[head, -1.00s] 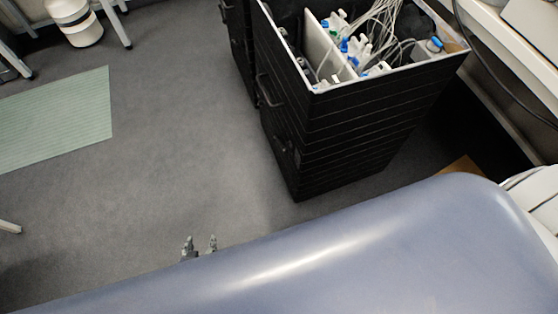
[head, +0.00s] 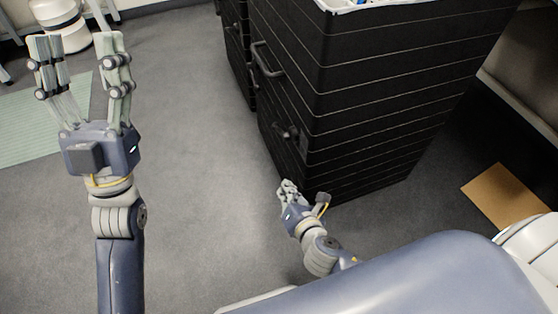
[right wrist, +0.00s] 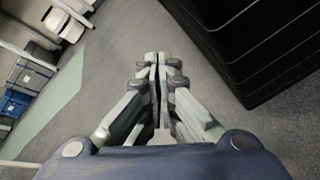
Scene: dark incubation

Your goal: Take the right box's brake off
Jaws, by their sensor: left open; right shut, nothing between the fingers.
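The right box (head: 400,85) is a tall black ribbed box, standing on the floor right of centre in the head view. Its left side carries a dark bar handle (head: 262,62) and, lower, a small dark lever-like part (head: 287,131); I cannot tell for sure whether this is the brake. My right gripper (head: 284,187) is shut and empty, low beside the box's near lower corner. In the right wrist view, its fingers (right wrist: 160,62) meet, with the black box (right wrist: 250,35) apart from them at upper right. My left gripper (head: 79,45) is open and empty, raised at left.
A second black box (head: 234,45) stands close behind the right box. Grey floor (head: 190,150) is clear left of the boxes. A green mat (head: 25,135) and a white round container (head: 60,15) are at left. A brown flat piece (head: 508,200) lies at right.

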